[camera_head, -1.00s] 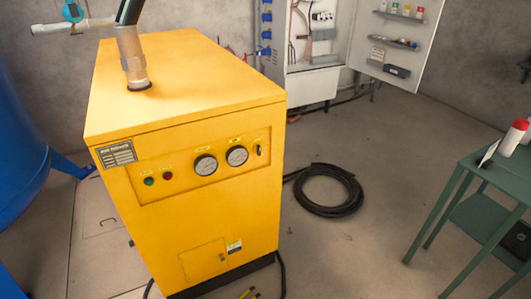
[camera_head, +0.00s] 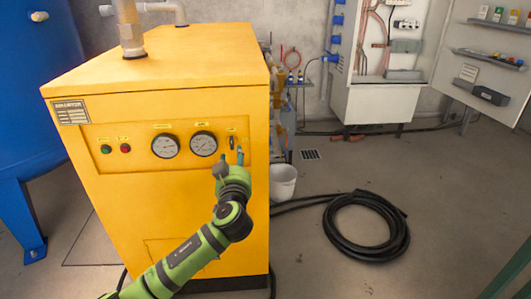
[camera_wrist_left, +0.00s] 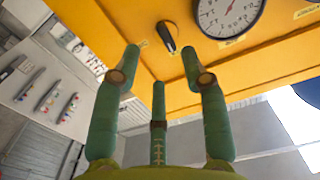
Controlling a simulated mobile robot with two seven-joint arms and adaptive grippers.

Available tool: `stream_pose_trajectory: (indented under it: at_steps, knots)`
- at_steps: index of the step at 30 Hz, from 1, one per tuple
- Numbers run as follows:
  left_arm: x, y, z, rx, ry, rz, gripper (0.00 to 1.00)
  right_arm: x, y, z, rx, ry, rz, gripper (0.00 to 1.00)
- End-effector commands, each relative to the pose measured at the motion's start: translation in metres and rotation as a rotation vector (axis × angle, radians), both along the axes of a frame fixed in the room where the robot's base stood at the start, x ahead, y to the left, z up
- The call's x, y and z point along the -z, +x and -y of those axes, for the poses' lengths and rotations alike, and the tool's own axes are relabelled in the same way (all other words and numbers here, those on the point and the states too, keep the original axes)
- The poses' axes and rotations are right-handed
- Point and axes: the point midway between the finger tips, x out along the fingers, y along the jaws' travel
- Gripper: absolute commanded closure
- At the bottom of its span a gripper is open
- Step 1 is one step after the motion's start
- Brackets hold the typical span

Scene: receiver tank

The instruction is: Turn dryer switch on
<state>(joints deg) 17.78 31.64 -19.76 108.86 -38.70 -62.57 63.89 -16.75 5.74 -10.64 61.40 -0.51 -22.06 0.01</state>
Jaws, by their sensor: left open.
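The yellow dryer (camera_head: 190,210) stands upright with a control panel on its front. Its small black switch (camera_head: 232,141) is at the right end of the panel, beside two round gauges. My left gripper (camera_head: 231,164) is raised just below the switch. In the left wrist view the switch (camera_wrist_left: 167,38) shows just beyond the fingertips, roughly between them. The green fingers (camera_wrist_left: 160,65) are spread apart with nothing between them. I cannot tell whether any finger touches the panel. My right gripper is not in view.
A blue tank (camera_head: 40,100) stands at the left. An open electrical cabinet (camera_head: 380,103) is at the back. Floor between hose and cabinet is clear.

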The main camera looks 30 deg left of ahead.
Motion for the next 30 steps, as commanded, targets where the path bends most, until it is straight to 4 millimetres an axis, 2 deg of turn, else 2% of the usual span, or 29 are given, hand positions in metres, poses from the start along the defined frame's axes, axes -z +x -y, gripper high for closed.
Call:
stream_pose_trajectory:
  at_steps: [3, 15, 27, 28, 29, 30]
  knots:
    - [-0.008, 0.004, -0.004, -0.007, -0.001, 0.024, 0.56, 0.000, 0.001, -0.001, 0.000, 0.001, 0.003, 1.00]
    - [-0.008, 0.051, -0.032, -0.004, -0.001, 0.019, 0.56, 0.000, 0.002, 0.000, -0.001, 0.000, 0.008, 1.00]
    - [-0.006, 0.059, -0.037, -0.003, -0.003, 0.018, 0.56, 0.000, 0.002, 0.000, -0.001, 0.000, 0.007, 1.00]
    - [-0.006, 0.059, -0.037, -0.003, -0.003, 0.018, 0.60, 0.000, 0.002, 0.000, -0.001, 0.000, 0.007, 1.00]
    - [-0.006, 0.059, -0.037, -0.003, -0.003, 0.018, 0.72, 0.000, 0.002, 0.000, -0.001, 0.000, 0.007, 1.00]
    - [-0.006, 0.059, -0.037, -0.003, -0.003, 0.018, 0.88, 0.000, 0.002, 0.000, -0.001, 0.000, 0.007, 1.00]
